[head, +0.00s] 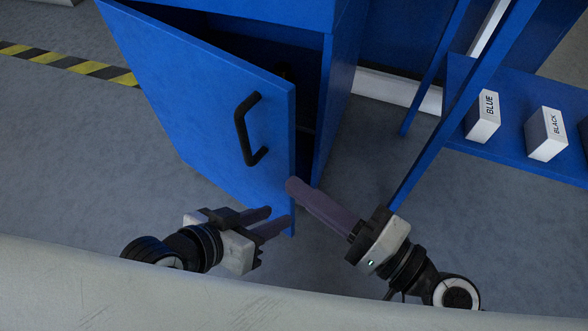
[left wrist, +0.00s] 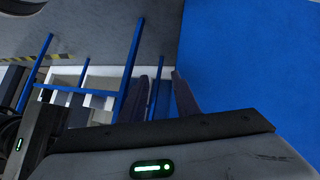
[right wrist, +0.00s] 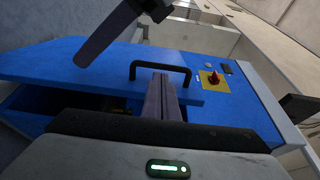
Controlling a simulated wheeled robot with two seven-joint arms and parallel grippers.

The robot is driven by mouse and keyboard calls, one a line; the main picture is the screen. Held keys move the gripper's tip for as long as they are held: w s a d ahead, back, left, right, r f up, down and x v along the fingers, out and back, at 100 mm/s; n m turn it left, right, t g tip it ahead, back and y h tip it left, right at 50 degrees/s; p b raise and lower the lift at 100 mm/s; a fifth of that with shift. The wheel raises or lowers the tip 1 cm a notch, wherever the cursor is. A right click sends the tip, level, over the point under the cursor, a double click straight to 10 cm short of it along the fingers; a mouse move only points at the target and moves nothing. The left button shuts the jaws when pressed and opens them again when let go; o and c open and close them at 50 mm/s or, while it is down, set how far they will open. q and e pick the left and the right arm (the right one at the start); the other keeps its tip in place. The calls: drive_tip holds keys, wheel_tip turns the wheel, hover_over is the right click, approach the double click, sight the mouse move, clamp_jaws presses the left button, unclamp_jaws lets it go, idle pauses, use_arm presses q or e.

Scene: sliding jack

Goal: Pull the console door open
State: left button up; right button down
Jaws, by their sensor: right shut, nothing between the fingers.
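The blue console door (head: 215,110) stands partly open, with a dark gap between it and the console body (head: 321,110). A black bar handle (head: 247,130) is on its outer face; it also shows in the right wrist view (right wrist: 160,68). My right gripper (head: 291,186) is shut and empty. Its fingertips are at the door's free edge in the head view, below and right of the handle; contact cannot be told. My left gripper (head: 279,214) is open and empty near the door's lower corner. In the left wrist view the blue door surface (left wrist: 255,70) lies right of its fingers.
A blue rack (head: 530,165) at the right holds white boxes marked BLUE (head: 484,118) and BLACK (head: 547,135). A red button on a yellow plate (right wrist: 213,80) shows in the right wrist view. Yellow-black floor tape (head: 75,65) runs at the back left. The grey floor at the left is clear.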

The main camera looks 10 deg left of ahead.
drive_tip(key=d+f+n+g+h, duration=0.1)
drive_tip(key=d+f+n+h, duration=0.8)
drive_tip(key=d+f, duration=0.1)
drive_tip(key=shift+d+f+h, duration=0.25)
drive_tip(key=shift+f+h, duration=0.05)
drive_tip(key=shift+f, duration=0.4)
